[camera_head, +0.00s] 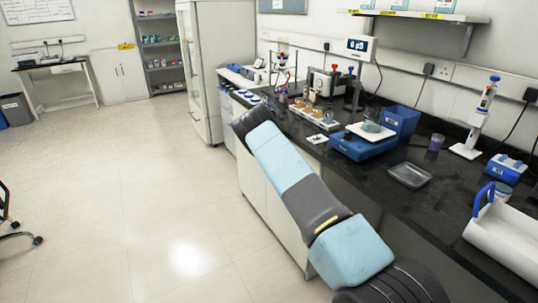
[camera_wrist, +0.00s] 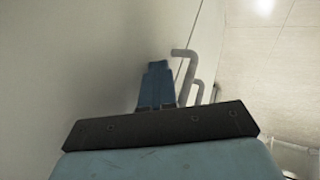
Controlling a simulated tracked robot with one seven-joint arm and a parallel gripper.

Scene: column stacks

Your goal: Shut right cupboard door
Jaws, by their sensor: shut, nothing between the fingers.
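In the wrist view my gripper (camera_wrist: 158,66) has its blue fingers together, with nothing between them. A pale cupboard front (camera_wrist: 75,60) fills the left of that view, close beside the fingers. A bent grey handle (camera_wrist: 184,70) stands just right of the fingertips, and a second grey handle (camera_wrist: 198,92) shows beyond it. A thin dark seam runs up the front near the handles. Whether the fingers touch the front, and how far the right door stands open, I cannot tell. In the head view my arm hides much of the white cupboard front (camera_head: 262,198) under the bench; my gripper is hidden there.
The black bench top (camera_head: 455,195) carries a blue balance (camera_head: 362,146), a clear tray (camera_head: 409,175), a pipette stand (camera_head: 478,118) and a white carrier with a blue handle (camera_head: 507,235). A glass-fronted cabinet (camera_head: 205,70) stands beyond the bench.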

